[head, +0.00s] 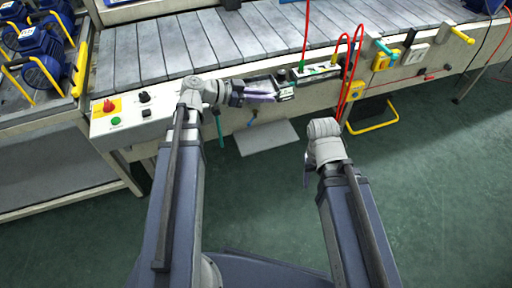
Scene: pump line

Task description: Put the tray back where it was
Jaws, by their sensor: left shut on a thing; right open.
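My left gripper (262,93) reaches across to the front edge of the conveyor and is shut on a small dark tray (264,79). The tray is at the conveyor's front rail, partly hidden by the gripper, with something small and green-white at its right end. I cannot tell whether the tray rests on a support or hangs free. My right gripper (306,168) is low in front of the line, apart from everything, mostly hidden behind its own wrist; it is open.
A control box (130,118) with a red-yellow switch is left of the tray. A grey plate (267,137) and a yellow-framed step (373,116) are below. Blue pumps (38,48) stand far left. The green floor in front is clear.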

